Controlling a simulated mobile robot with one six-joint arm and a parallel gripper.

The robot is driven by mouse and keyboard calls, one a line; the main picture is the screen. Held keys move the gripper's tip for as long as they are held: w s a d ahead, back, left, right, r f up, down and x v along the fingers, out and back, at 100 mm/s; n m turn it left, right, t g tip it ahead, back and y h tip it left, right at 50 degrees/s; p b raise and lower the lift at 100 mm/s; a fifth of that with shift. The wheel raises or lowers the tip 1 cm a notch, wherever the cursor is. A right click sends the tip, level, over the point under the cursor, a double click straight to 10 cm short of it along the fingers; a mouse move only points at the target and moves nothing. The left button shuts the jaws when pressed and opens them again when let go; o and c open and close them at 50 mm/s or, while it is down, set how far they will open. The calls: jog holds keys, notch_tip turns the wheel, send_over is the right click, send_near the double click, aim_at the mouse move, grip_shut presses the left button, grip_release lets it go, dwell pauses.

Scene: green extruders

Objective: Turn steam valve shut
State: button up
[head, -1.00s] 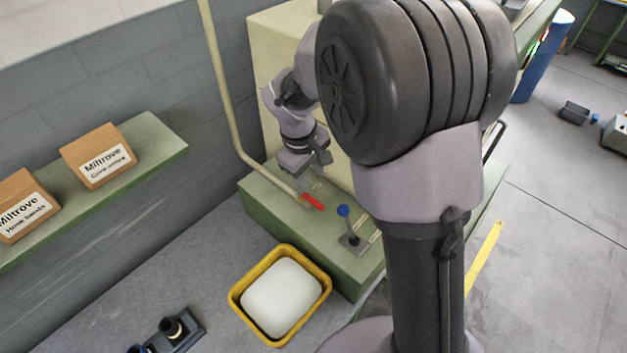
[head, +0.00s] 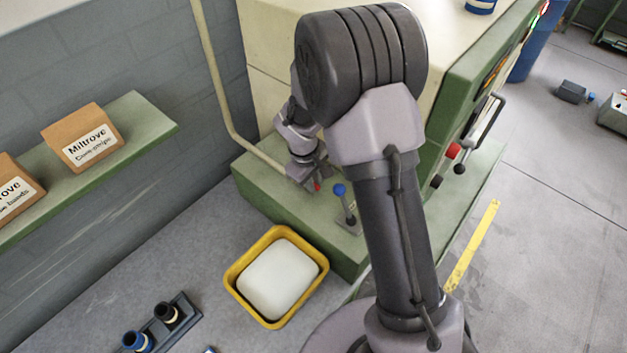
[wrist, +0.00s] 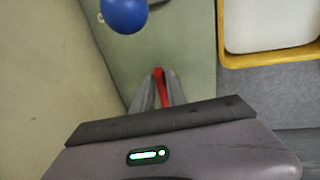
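The steam valve's red lever (wrist: 160,88) shows in the wrist view between the two grey fingers of my gripper (wrist: 159,80). The red fills the gap, and the fingers look closed on it from both sides. In the head view only a small red piece of the lever (head: 317,187) shows beside my gripper (head: 312,178), low over the green machine base. The rest of the lever and the valve body are hidden by the gripper. The lever lies near the lower end of the cream pipe (head: 232,132).
A blue-knobbed lever (head: 339,190) stands close to the right of my gripper; its blue ball (wrist: 124,14) also shows in the wrist view. A yellow tub (head: 240,302) sits on the floor in front. The cream machine wall (head: 262,100) rises behind.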

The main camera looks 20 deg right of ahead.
grip_shut()
dwell(1.1)
